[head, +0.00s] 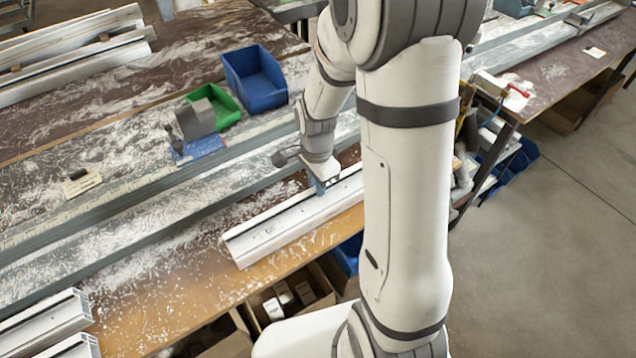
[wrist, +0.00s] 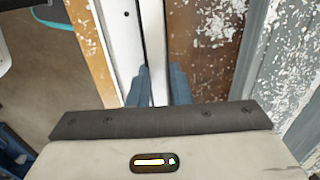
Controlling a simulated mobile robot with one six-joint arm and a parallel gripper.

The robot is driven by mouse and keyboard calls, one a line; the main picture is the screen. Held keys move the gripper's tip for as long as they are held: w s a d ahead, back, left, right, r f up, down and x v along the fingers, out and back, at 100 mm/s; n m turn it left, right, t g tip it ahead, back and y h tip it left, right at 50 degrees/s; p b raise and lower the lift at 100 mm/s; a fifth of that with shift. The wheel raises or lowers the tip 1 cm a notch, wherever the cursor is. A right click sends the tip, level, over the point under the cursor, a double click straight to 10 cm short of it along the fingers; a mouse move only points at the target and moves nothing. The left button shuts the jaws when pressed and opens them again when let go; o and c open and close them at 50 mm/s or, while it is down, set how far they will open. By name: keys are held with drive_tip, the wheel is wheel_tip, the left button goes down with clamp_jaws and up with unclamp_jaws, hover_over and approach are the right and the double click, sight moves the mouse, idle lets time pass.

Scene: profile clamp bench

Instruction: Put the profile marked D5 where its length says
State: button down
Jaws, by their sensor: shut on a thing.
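A long white profile (head: 285,222) lies along the front part of the bench, its near left end showing a grooved section. My gripper (head: 319,186) is over its right part, with blue fingers pointing down. In the wrist view, the blue fingers (wrist: 160,82) are shut on the white profile (wrist: 122,35), which has a dark slot along it. No D5 marking is readable on it in either view. My arm hides the profile's far right end in the head view.
More white profiles (head: 45,320) lie at the front left, others (head: 75,50) at the back left. A stop block on a blue base (head: 200,147), a green bin (head: 219,106) and a blue bin (head: 255,80) stand behind the long metal rail. A small labelled card (head: 82,184) lies at left.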

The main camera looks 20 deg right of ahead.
drive_tip(key=shift+f, duration=0.25)
drive_tip(key=shift+f, duration=0.2)
drive_tip(key=c, duration=1.3)
unclamp_jaws()
drive_tip(key=shift+s, duration=0.1)
